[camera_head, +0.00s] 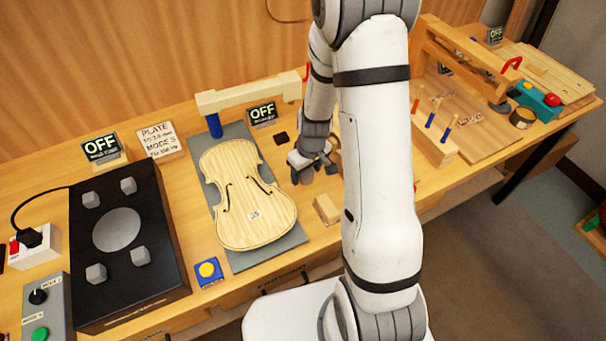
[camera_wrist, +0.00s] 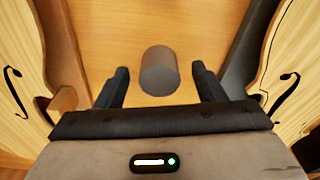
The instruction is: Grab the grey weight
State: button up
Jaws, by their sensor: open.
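The grey weight (camera_wrist: 160,72), a short plain cylinder, shows in the wrist view on the bare wooden bench top. It lies between the two dark fingers of my gripper (camera_wrist: 160,70), with a gap on each side. The fingers are apart and do not appear to touch it. In the head view my gripper (camera_head: 313,170) is low over the bench, just right of the violin plate (camera_head: 248,195). I cannot make out the weight there; my gripper and arm likely hide it.
The violin plate lies on a grey mat (camera_head: 235,133) left of my gripper. A small wooden block (camera_head: 327,209) sits in front. A cream beam on a blue post (camera_head: 214,126) stands behind. A black box with grey knobs (camera_head: 85,250) is at far left. Pale plate edges flank both sides in the wrist view.

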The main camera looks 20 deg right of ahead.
jog(key=shift+f, duration=0.4)
jog(key=shift+c, duration=0.5)
jog(key=c, duration=1.2)
grip_shut()
jog(key=shift+w+r, duration=0.1)
jog(key=shift+r, duration=0.05)
